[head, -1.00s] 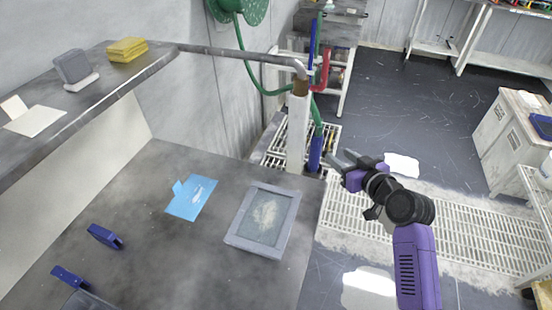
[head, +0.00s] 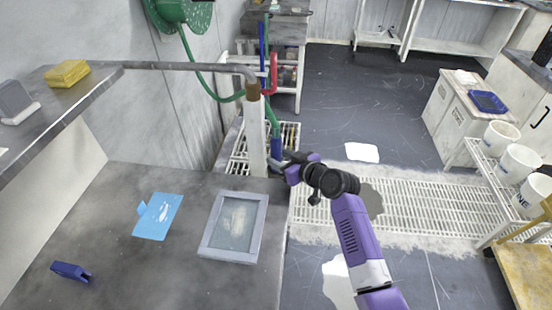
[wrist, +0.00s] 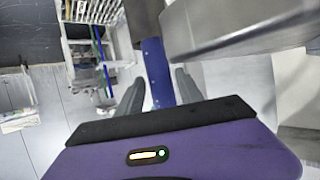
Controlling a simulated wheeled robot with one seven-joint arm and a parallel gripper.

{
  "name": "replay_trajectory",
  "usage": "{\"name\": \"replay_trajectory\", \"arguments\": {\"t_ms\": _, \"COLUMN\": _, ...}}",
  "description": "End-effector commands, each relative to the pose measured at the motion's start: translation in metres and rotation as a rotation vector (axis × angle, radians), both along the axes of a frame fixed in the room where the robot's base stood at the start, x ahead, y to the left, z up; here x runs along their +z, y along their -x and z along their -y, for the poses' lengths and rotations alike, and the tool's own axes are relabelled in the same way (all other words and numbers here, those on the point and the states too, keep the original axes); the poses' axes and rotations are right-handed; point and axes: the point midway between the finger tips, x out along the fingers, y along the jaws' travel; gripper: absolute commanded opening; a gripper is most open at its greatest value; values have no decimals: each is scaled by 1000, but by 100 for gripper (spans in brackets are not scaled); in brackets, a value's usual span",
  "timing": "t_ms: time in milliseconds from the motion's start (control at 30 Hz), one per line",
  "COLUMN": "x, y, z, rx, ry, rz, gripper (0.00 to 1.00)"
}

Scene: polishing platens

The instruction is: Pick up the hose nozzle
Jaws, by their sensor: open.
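The hose nozzle (head: 276,147) is a blue cylinder hanging at the lower end of a green hose (head: 272,118), just right of a white post. My gripper (head: 281,161) is at the nozzle's lower part in the head view, and its arm partly hides that spot. In the wrist view, my gripper (wrist: 158,92) has its two dark fingers spread, one on each side of the blue nozzle (wrist: 157,72). The nozzle lies between the fingers, with a visible gap on the left. The nozzle's lower end is hidden behind my gripper's body.
The white post (head: 256,140) and the grey table (head: 180,275) are close on the left. A framed plate (head: 208,245), a blue sheet (head: 148,228) and a blue clamp (head: 70,271) lie on the table. Floor grating (head: 420,210) lies at right; white buckets (head: 520,163) stand beyond.

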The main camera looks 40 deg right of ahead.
Motion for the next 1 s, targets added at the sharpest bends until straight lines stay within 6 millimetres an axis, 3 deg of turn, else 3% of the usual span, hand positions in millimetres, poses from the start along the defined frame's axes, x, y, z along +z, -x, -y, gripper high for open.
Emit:
{"name": "replay_trajectory", "arguments": {"t_ms": 200, "x": 0, "y": -1, "z": 0, "rx": 0, "ry": 0, "rz": 1, "gripper": 43}}
{"name": "replay_trajectory", "arguments": {"t_ms": 433, "x": 0, "y": -1, "z": 0, "rx": 0, "ry": 0, "rz": 1, "gripper": 0}}
{"name": "replay_trajectory", "arguments": {"t_ms": 1000, "x": 11, "y": 2, "z": 3, "rx": -1, "ry": 2, "rz": 5, "gripper": 0}}
